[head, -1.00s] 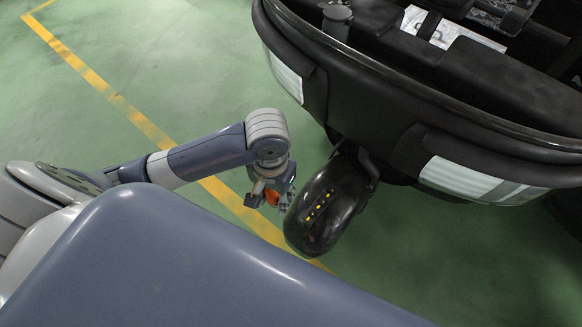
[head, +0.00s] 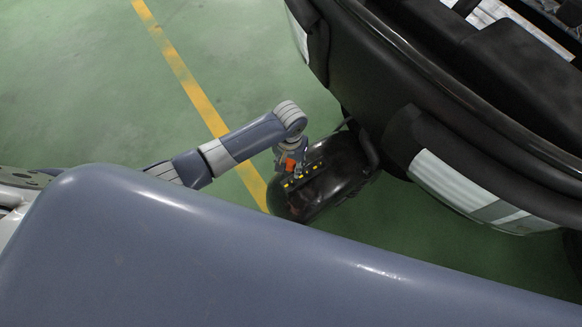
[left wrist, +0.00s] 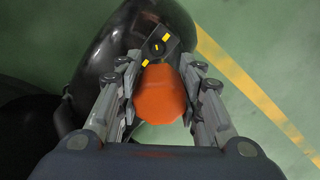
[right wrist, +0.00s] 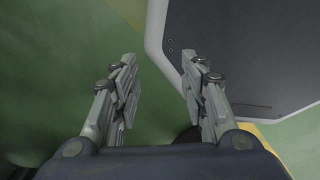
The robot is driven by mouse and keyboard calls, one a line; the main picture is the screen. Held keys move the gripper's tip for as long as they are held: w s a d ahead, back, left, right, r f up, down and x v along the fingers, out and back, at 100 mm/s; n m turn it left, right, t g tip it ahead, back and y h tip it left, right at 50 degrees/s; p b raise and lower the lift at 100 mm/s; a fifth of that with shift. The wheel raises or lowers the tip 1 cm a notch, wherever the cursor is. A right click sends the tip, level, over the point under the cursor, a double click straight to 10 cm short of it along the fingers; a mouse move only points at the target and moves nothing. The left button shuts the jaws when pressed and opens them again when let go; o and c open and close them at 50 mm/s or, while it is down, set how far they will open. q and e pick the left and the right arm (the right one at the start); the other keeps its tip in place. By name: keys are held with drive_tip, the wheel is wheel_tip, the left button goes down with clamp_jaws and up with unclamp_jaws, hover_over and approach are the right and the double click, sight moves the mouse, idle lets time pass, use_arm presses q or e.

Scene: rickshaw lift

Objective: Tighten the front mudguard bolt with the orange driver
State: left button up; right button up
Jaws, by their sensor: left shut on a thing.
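My left gripper (head: 285,160) is shut on the orange driver (left wrist: 160,96), which also shows as a small orange patch in the head view (head: 291,164). The gripper is at the upper left side of the black front mudguard (head: 340,168), close to its yellow marks. In the left wrist view, a dark plate with yellow marks and a round bolt head (left wrist: 157,47) lies on the mudguard (left wrist: 118,35), just beyond the driver. The driver's tip is hidden behind its handle, so contact with the bolt cannot be told. My right gripper (right wrist: 159,62) is open and empty.
The dark rickshaw body (head: 455,125) with a whitish panel (head: 465,190) fills the right of the head view. A yellow floor line (head: 185,75) runs behind my left arm. Green floor (head: 70,80) is clear at the left. A dark grey panel (right wrist: 250,60) shows in the right wrist view.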

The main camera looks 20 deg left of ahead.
use_arm(q)
drive_tip(key=shift+w+d+f, duration=0.15)
drive_tip(key=shift+d+f, duration=0.05)
drive_tip(key=shift+f, duration=0.3)
drive_tip(key=shift+d+f, duration=0.1)
drive_tip(key=shift+f, duration=0.05)
drive_tip(key=shift+f+b, duration=0.65)
drive_tip(key=shift+b, duration=0.2)
wheel_tip(320, 180, down, 4)
drive_tip(key=b, duration=0.4)
drive_tip(key=shift+r, duration=0.2)
drive_tip(key=shift+f+b, duration=0.45)
drive_tip(key=shift+b, duration=0.1)
use_arm(e)
wheel_tip(320, 180, down, 7)
drive_tip(key=d, duration=0.2)
drive_tip(key=shift+w, duration=0.35)
use_arm(q)
drive_tip(key=shift+r, duration=0.1)
use_arm(e)
drive_tip(key=shift+r, duration=0.2)
